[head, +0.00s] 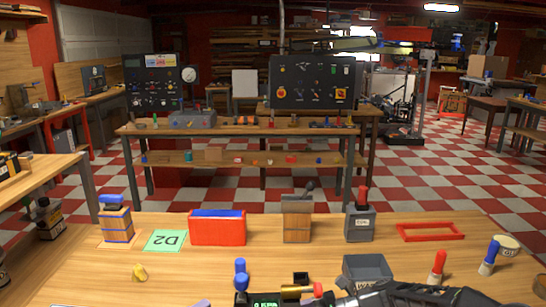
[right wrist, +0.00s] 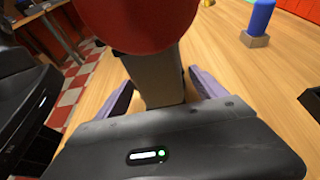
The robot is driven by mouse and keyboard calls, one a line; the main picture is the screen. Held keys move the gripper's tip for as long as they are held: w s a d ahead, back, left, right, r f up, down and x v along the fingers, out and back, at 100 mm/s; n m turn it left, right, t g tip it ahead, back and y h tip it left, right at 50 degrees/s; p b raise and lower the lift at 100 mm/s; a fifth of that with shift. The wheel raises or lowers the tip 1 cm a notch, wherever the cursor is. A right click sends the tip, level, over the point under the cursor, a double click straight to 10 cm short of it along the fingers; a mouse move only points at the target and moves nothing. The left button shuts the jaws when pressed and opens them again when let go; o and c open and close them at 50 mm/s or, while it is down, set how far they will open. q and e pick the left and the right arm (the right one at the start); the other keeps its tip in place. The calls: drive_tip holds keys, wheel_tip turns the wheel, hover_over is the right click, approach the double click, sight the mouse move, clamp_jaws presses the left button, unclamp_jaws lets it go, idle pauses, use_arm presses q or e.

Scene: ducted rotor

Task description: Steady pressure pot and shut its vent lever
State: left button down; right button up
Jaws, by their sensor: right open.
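A dark device with a green digital readout (head: 265,302) is cut off by the bottom edge of the head view. A brass cylinder with a dark red end (head: 297,289) lies beside it; I cannot tell whether this is the pot's vent lever. In the right wrist view, a large red rounded part (right wrist: 138,22) on a grey post (right wrist: 158,78) is close to the camera. My right gripper (right wrist: 165,85) is open, its lavender fingers on either side of the post; contact is unclear. Only a lavender sliver, seemingly my left gripper (head: 201,303), shows at the bottom edge of the head view.
Along the table's back stand a wooden block with blue top (head: 117,222), a red box (head: 218,228), a wooden box (head: 297,220) and a grey box with red handle (head: 359,224).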

drive_tip(key=v, duration=1.2)
